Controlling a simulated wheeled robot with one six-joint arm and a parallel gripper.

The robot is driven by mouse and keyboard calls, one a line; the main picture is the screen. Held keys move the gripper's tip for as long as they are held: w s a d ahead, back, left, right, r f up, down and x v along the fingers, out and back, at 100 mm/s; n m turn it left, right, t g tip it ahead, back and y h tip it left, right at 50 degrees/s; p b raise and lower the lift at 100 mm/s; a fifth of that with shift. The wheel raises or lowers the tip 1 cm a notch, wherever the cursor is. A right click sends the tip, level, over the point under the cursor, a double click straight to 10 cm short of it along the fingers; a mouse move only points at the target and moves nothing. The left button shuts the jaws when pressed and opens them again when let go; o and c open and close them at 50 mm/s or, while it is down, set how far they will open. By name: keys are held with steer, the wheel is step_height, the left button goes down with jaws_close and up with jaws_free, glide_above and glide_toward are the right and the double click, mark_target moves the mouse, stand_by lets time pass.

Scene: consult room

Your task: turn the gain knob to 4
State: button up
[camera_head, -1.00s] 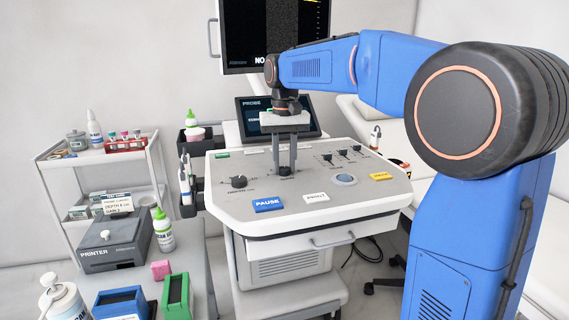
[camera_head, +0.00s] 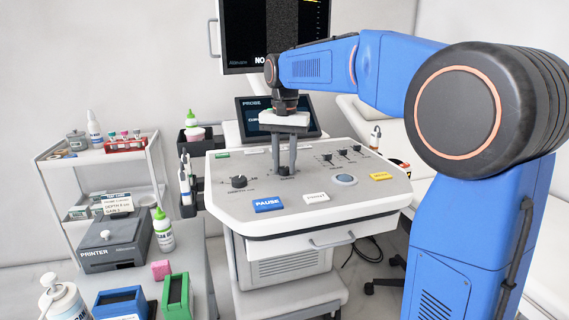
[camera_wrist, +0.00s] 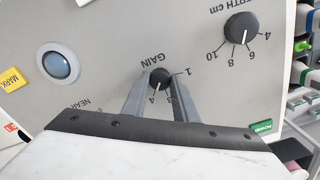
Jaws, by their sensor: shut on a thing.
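The gain knob (camera_wrist: 160,76) is a small black dial on the grey console panel (camera_wrist: 110,55), under the printed word GAIN. My gripper (camera_wrist: 160,88) is shut on it, one grey finger on each side. The 1 shows at the right, and the number between the fingers is partly hidden. In the head view my gripper (camera_head: 284,166) reaches down onto the panel, and its fingers mostly hide the knob there.
The larger black depth knob (camera_wrist: 242,28) stands beside it, left of my gripper in the head view. Sliders (camera_head: 343,152), a round trackball (camera_head: 345,180) and a blue PAUSE key (camera_head: 268,204) are also on the panel. A tilted screen (camera_head: 300,118) stands close behind my gripper.

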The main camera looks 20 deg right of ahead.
mark_target(285, 168)
steer(key=o, duration=1.1)
steer(key=shift+c, duration=0.2)
step_height(285, 168, up, 17)
steer(key=shift+r, duration=0.2)
